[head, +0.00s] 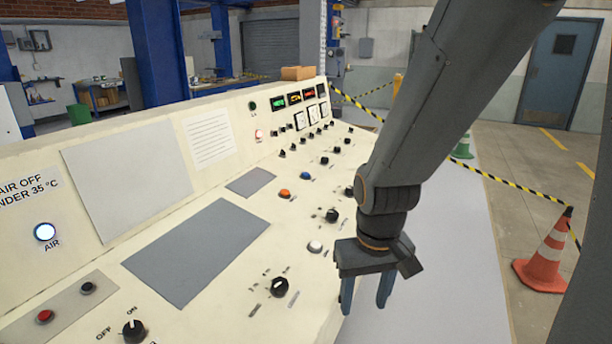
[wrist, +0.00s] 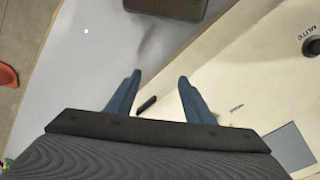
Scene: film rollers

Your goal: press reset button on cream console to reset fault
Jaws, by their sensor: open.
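The cream console (head: 215,265) runs across the left and middle of the head view. On it I see a white button (head: 315,246), an orange one (head: 285,193), a blue one (head: 306,175), a red one (head: 45,316) and a small black one (head: 88,287). I cannot read a reset label on any of them. My gripper (head: 366,298) is open and empty, pointing down near the console's front edge, right of the white button. In the wrist view my gripper (wrist: 159,76) has its fingers apart, with the cream console (wrist: 225,85) below and to the right.
Black rotary knobs (head: 279,287) stand up from the panel, one close left of my gripper. A lit AIR lamp (head: 45,232) is at the left. A pale floor strip (head: 440,260) lies right of the console. A striped cone (head: 545,255) and barrier tape stand farther right.

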